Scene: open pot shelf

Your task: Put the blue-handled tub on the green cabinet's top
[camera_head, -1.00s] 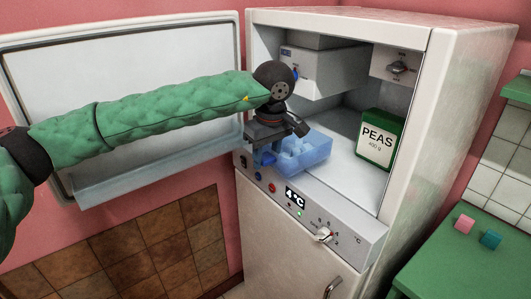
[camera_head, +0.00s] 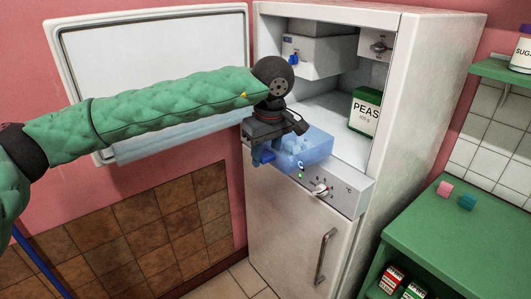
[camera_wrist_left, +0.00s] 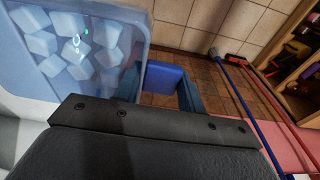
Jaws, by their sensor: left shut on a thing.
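The blue-handled tub (camera_head: 312,149) is pale blue, see-through and holds several ice cubes. It is at the front of the freezer compartment, partly out over the control panel. My left gripper (camera_head: 261,155) is shut on its blue handle, left of the tub. In the left wrist view the tub (camera_wrist_left: 100,16) is at upper left and its handle (camera_wrist_left: 166,78) sits between my gripper's fingers (camera_wrist_left: 162,88). The green cabinet's top (camera_head: 425,235) is at lower right, apart from the tub. My right gripper is not in view.
The green peas box (camera_head: 365,111) stands in the freezer. The open freezer door (camera_head: 150,50) is behind my left arm. A green shelf (camera_head: 500,73) hangs above the cabinet.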

